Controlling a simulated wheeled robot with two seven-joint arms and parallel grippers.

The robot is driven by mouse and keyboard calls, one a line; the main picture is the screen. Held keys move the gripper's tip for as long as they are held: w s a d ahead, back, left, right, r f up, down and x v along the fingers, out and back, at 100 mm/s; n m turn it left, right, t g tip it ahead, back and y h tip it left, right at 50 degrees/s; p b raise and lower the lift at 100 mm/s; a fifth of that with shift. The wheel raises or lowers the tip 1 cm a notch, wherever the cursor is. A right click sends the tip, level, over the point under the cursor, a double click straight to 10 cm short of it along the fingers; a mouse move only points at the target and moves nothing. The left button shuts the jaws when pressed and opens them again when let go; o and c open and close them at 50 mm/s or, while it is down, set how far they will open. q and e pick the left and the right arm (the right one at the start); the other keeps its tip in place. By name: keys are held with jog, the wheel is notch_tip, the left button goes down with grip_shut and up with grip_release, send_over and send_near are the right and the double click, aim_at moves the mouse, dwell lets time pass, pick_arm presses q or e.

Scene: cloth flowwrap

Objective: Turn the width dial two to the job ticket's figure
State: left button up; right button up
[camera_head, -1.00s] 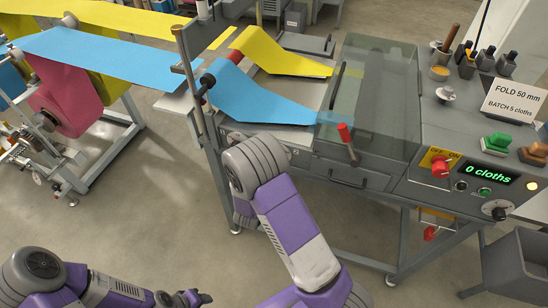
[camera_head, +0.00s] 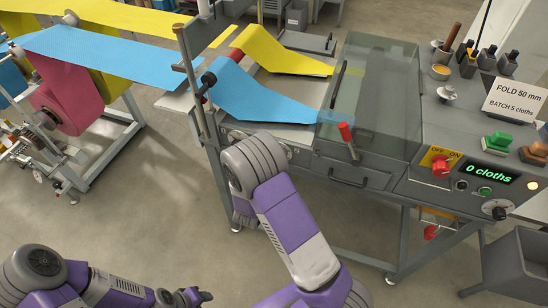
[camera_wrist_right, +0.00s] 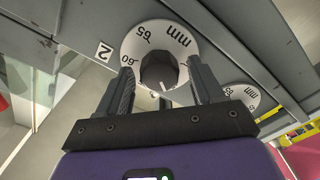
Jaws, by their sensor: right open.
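Width dial two is a white disc (camera_wrist_right: 182,38) with a dark knob (camera_wrist_right: 159,71), in the right wrist view. Beside it is a tag marked 2 (camera_wrist_right: 104,50). The figures 60 and 65 and "mm" show on the disc, with 60 on the tag's side. My right gripper (camera_wrist_right: 162,76) is open, with one finger on each side of the knob and a gap visible at each. In the head view that gripper is hidden behind my arm. The job ticket (camera_head: 515,101) reads "FOLD 50 mm". My left gripper (camera_head: 188,297) is low at the left, its jaws unclear.
A second white dial (camera_wrist_right: 243,97) lies close to the right finger in the wrist view. In the head view the machine has a clear cover (camera_head: 368,85), a red-handled lever (camera_head: 346,135) and a counter (camera_head: 489,170) reading 0 cloths. Open floor lies left of the machine.

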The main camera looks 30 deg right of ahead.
jog(key=v, duration=0.7)
jog(key=shift+a+p, duration=0.1)
jog(key=shift+p, duration=0.25)
jog(key=w+d+m+p, duration=0.2)
jog(key=w+d+m, duration=0.1)
jog(key=d+m, duration=0.2)
jog(key=shift+w+m+p, duration=0.3)
jog(key=shift+m+p, duration=0.1)
jog(key=shift+m, duration=0.6)
jog(key=shift+f, duration=0.1)
